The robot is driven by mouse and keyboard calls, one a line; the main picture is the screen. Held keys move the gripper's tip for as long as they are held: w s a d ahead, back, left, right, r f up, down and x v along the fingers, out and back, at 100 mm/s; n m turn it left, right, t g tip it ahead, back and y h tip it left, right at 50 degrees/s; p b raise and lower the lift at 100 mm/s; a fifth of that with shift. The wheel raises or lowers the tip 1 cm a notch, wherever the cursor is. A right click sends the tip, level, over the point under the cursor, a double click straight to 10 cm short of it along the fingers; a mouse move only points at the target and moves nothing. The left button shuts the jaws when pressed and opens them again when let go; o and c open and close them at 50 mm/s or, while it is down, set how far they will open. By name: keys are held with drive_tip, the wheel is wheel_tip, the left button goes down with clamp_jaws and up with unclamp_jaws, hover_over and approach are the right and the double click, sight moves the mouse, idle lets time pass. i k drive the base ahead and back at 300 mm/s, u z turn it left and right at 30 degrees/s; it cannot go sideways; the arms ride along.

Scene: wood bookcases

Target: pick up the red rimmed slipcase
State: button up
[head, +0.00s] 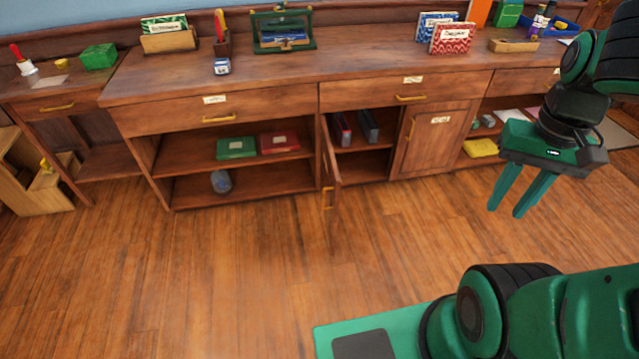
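A slim upright case with a red edge (342,129), which looks like the red rimmed slipcase, stands on the upper shelf inside the cupboard behind the open door (331,170). A darker grey-blue upright case (368,126) stands just to its right, with a small gap between them. Fine detail is too small to tell. My gripper (506,211) hangs at the right, in front of the cabinets and well away from the cases. Its two green fingers are apart and nothing is between them.
The cupboard door swings out toward me at the left of its opening. A closed door (434,140) is to the right. A green box (236,148) and red box (279,143) lie on the open shelf to the left. The wooden floor (220,270) in front is clear.

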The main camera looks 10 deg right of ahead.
sight(342, 130)
drive_tip(key=u, duration=0.05)
drive_tip(key=i, duration=1)
drive_tip(key=z, duration=0.05)
